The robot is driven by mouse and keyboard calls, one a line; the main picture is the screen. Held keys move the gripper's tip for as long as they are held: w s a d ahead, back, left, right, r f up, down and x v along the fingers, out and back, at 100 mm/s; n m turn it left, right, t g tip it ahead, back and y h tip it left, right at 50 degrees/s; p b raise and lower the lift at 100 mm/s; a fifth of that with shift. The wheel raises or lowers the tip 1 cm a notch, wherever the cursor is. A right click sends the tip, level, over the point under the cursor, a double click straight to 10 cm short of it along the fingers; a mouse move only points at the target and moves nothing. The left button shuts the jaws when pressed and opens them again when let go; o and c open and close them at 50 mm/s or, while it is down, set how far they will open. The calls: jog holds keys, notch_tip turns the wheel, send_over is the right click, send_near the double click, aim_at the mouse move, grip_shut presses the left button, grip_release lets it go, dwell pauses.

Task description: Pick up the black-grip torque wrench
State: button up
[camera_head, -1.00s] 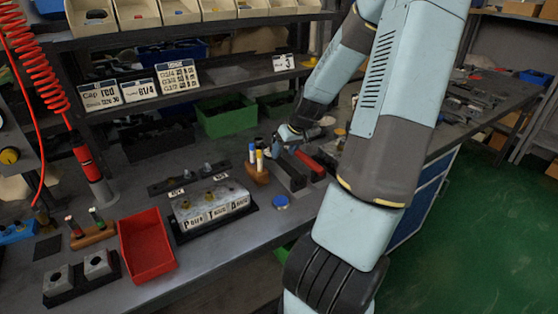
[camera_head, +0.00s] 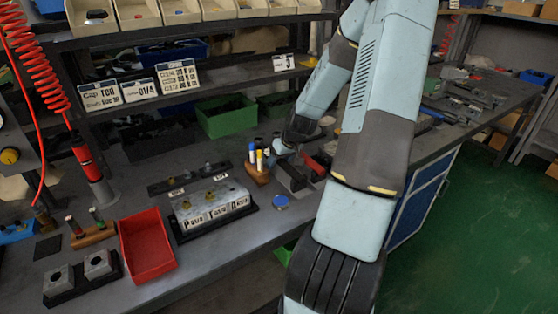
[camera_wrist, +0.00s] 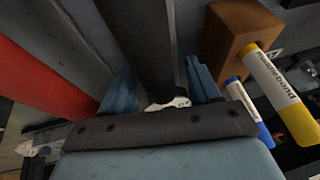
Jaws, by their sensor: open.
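A long dark bar (camera_wrist: 145,40), which looks like the black-grip torque wrench or the holder under it, runs between my fingers in the wrist view. In the head view the dark bar (camera_head: 291,178) lies on the bench, partly hidden by my gripper (camera_head: 288,153). I cannot tell wrench from holder there. In the wrist view my gripper (camera_wrist: 165,92) is open, with one blue finger on each side of the dark bar. I cannot tell whether the fingers touch it.
A wooden block (camera_head: 257,175) with yellow and blue-labelled tubes stands close on the left of my gripper. A red bar (camera_head: 315,166) lies close on its right. A valve block (camera_head: 212,207) and a red tray (camera_head: 147,245) are farther left. A green bin (camera_head: 226,117) stands behind.

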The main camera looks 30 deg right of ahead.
jog(key=shift+c, duration=0.3)
grip_shut()
dwell(0.3)
